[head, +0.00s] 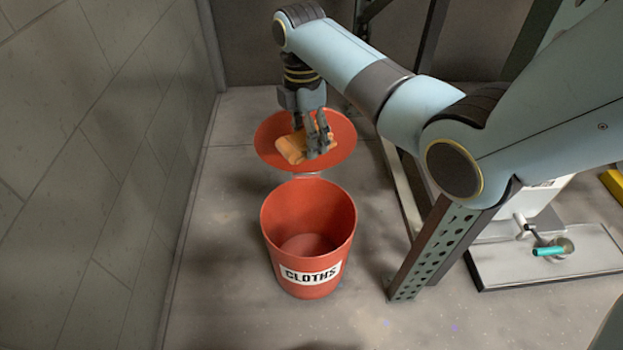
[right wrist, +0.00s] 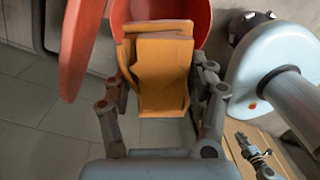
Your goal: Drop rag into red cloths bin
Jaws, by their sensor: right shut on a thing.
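The red cloths bin (head: 309,235) stands on the floor with a white CLOTHS label, its lid (head: 271,133) open and tilted back behind the mouth. The inside that shows looks empty. My right gripper (head: 318,148) is shut on the folded orange rag (head: 291,148), in front of the lid in the head view and toward the back of the bin's mouth. In the right wrist view, the rag (right wrist: 162,75) sits between the two fingers (right wrist: 160,95), with the bin's red wall (right wrist: 165,10) beyond it.
A grey wall (head: 80,150) runs along the left. A perforated metal rack post (head: 432,250) stands close to the right of the bin. Further right is a grey tray (head: 590,260) with a small teal-handled item (head: 549,251). The floor before the bin is clear.

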